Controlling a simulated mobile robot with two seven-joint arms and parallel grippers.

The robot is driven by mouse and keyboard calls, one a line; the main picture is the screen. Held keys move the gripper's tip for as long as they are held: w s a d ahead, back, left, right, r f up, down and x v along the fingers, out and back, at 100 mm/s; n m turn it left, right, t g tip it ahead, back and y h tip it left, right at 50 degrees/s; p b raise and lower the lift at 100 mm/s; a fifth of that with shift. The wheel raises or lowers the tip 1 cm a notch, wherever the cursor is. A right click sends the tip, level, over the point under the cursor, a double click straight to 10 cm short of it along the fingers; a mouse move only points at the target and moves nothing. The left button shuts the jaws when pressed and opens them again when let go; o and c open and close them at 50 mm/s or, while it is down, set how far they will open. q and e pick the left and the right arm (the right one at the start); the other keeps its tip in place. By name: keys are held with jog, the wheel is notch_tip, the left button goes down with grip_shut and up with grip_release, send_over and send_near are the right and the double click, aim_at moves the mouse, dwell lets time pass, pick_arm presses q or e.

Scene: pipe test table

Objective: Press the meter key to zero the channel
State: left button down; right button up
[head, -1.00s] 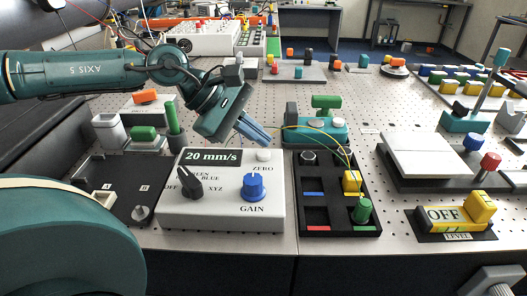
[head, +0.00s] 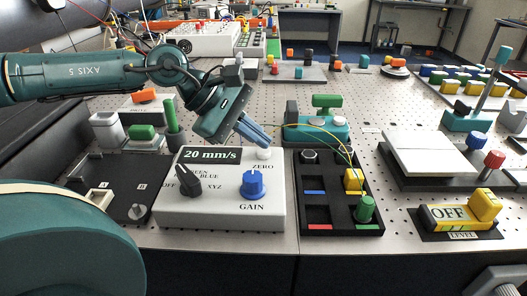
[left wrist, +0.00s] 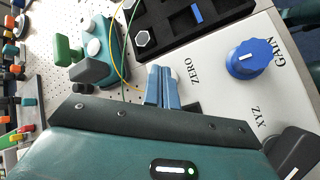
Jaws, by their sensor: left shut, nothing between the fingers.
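The meter (head: 228,217) is a white box reading "20 mm/s", with a black selector knob (head: 187,182) and a blue GAIN knob (head: 253,185). Its pale round ZERO key (head: 264,154) is at the back right of its top. My left gripper (head: 266,144) is shut and empty, its blue fingers slanting down to just behind and above the key. In the head view I cannot tell whether the tips touch it. In the left wrist view the fingers (left wrist: 160,76) partly hide the key, beside the word ZERO. My right gripper is not seen.
Right of the meter is a black tray (head: 341,227) with coloured pieces. Behind it is a teal block (head: 315,130) with a green handle. Thin yellow and green wires arch near the fingers.

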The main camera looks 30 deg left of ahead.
aim_at(257, 151)
pick_arm(q)
jog(key=shift+f+b, duration=0.45)
jog(key=shift+b, duration=0.2)
dwell(0.5)
dwell(0.4)
jog(key=shift+r+p, duration=0.3)
jog(key=shift+r, duration=0.55)
jog(key=shift+r+p, duration=1.4)
jog(key=shift+r, duration=1.15)
